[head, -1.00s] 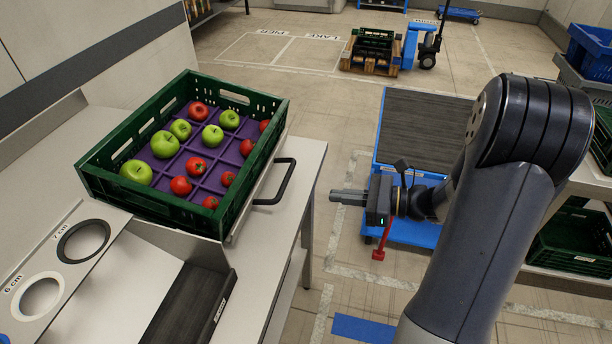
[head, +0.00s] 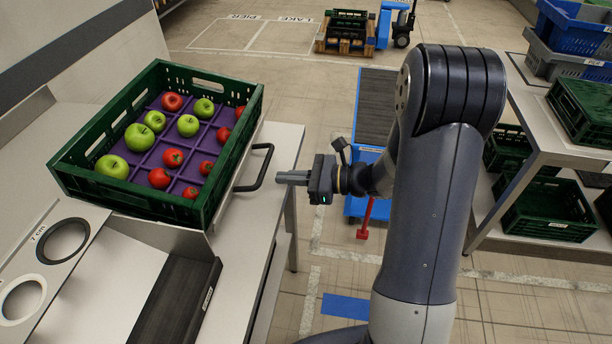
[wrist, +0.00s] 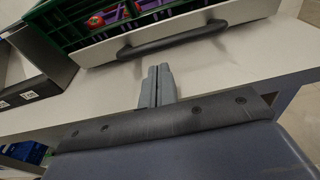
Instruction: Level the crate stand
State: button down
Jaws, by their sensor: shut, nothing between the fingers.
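The crate stand (head: 228,215) is on the table at the left, its top tilted, with a black bar handle (head: 262,168) on its right side. A green crate (head: 208,206) with a purple divider rests on it, holding red and green apples. My gripper (head: 280,178) is shut and empty, just right of the handle and close to it in the head view. In the wrist view the shut fingers (wrist: 158,84) point toward the handle (wrist: 170,40), with a gap of table top between.
A sorting plate with round holes (head: 62,241) and a dark ramp (head: 178,300) lie in front of the crate. A blue cart (head: 357,207) stands behind my arm. Shelves with crates (head: 575,150) are at the right.

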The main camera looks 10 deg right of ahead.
jog(key=shift+x, duration=1.2)
jog(key=shift+r, duration=0.1)
jog(key=shift+g+h, duration=0.3)
jog(key=shift+h, duration=0.3)
notch_tip(320, 180, up, 5)
jog(key=p, duration=0.5)
jog(key=shift+r+p, duration=0.15)
jog(key=shift+p, duration=0.25)
jog(key=shift+w+r, duration=0.1)
jog(key=shift+r, duration=0.3)
